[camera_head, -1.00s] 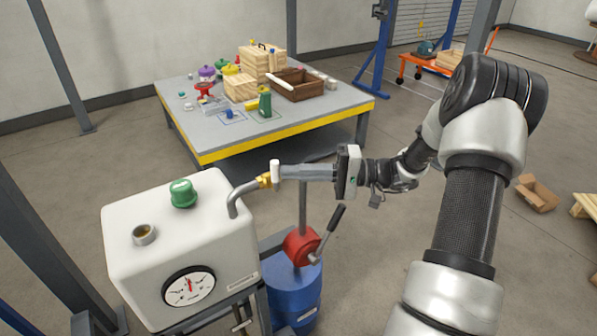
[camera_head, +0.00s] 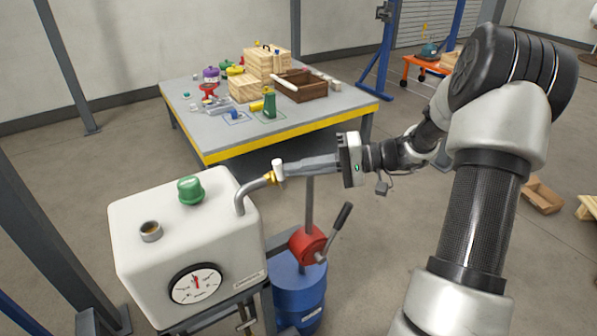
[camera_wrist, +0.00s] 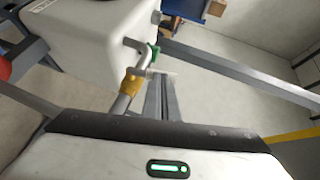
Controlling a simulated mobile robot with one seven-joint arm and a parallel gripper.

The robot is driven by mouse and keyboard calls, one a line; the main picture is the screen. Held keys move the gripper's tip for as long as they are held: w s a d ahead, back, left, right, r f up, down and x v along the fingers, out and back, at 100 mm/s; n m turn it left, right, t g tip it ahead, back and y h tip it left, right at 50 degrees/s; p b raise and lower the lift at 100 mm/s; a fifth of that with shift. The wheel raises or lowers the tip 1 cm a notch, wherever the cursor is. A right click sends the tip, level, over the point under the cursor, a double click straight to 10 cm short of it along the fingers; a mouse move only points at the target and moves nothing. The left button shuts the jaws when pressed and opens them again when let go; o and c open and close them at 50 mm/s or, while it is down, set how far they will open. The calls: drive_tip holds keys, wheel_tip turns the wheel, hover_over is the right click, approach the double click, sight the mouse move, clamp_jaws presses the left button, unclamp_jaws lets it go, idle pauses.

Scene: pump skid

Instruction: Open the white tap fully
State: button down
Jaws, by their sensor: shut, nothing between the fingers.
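The white tap (camera_head: 278,169) is a short white handle on a brass valve body (camera_head: 269,178). The valve sits at the end of a bent grey pipe (camera_head: 246,191) rising from a white tank (camera_head: 180,235). The handle stands up, leaning slightly. My gripper (camera_head: 287,168) is shut and empty, its fingertips right beside the handle on its right side; I cannot tell whether they touch. In the wrist view the closed fingers (camera_wrist: 160,84) point towards the tap, just right of the brass body (camera_wrist: 131,82). The handle is hard to make out there.
The tank carries a green cap (camera_head: 190,189), a metal neck (camera_head: 151,231) and a dial gauge (camera_head: 195,285). A red pump head with a lever (camera_head: 308,245) on a blue drum (camera_head: 298,287) stands below my gripper. A cluttered table (camera_head: 225,140) stands behind.

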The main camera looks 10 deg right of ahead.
sight(278, 178)
drive_tip(key=a+n+h+b, duration=0.1)
drive_tip(key=h+b, duration=0.1)
drive_tip(key=s+a+n+h+b, duration=0.1)
drive_tip(key=a+h+b, duration=0.1)
drive_tip(key=h+b, duration=0.1)
drive_tip(key=a+n+h+b, duration=0.1)
drive_tip(key=a+h+b, duration=0.1)
drive_tip(key=b, duration=0.1)
drive_tip(key=shift+s+f+t+h, duration=0.25)
drive_tip(key=shift+s+t+h, duration=0.05)
drive_tip(key=shift+s+h, duration=0.1)
drive_tip(key=h, duration=0.1)
drive_tip(key=a+n+h+b, duration=0.1)
drive_tip(key=shift+s+f+h, duration=0.1)
drive_tip(key=shift+f+h, duration=0.15)
drive_tip(key=shift+h, duration=0.15)
drive_tip(key=shift+a, duration=0.1)
drive_tip(key=shift+r, duration=0.8)
